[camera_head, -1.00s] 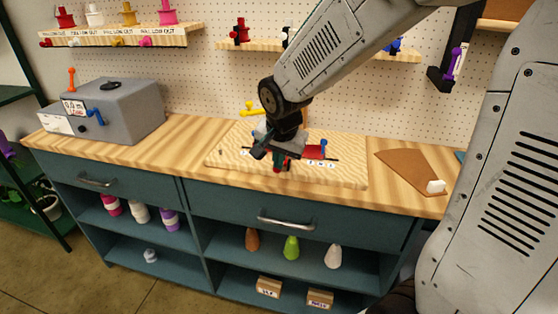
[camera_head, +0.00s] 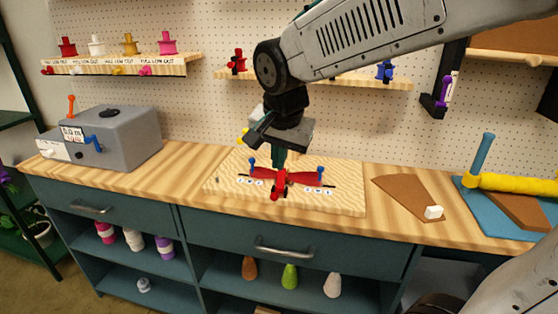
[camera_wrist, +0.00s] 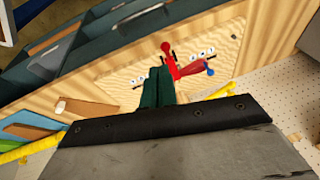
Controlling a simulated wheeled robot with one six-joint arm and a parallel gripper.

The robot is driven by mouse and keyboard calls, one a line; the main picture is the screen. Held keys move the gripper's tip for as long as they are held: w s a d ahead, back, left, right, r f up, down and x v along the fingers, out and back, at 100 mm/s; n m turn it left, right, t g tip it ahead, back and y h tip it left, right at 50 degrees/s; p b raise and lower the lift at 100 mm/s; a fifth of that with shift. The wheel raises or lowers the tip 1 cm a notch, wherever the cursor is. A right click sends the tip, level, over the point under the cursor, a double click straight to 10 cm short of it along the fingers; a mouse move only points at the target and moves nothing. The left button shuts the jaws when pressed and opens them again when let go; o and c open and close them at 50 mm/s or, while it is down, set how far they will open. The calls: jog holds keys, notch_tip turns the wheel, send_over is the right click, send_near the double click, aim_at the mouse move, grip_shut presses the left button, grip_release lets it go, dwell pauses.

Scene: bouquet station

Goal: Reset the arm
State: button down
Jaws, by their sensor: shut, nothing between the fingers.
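My gripper (camera_head: 279,160) hangs from my arm over the light wooden board (camera_head: 225,182) in the middle of the bench. Its dark green fingers are together and hold nothing. They also show in the wrist view (camera_wrist: 158,88). A red device (camera_head: 292,178) with blue-topped posts at its sides and a red knob at its front sits on the board. It also shows in the wrist view (camera_wrist: 187,68), beyond the fingertips. In the head view the fingers overlap the middle of the red device; I cannot tell whether they touch it.
A grey box machine (camera_head: 125,138) stands on the left of the bench. Spool shelves (camera_head: 120,66) hang on the pegboard behind.

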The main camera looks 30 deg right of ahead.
dwell(0.4)
jog(key=s+d+f+n+g, duration=0.1)
jog(key=s+n, duration=0.3)
jog(key=s, duration=0.6)
jog(key=s+d+f+n+g+y, duration=0.1)
jog(key=s+n, duration=0.4)
jog(key=s, duration=0.5)
jog(key=shift+d+f, duration=0.15)
jog(key=shift+d, duration=0.3)
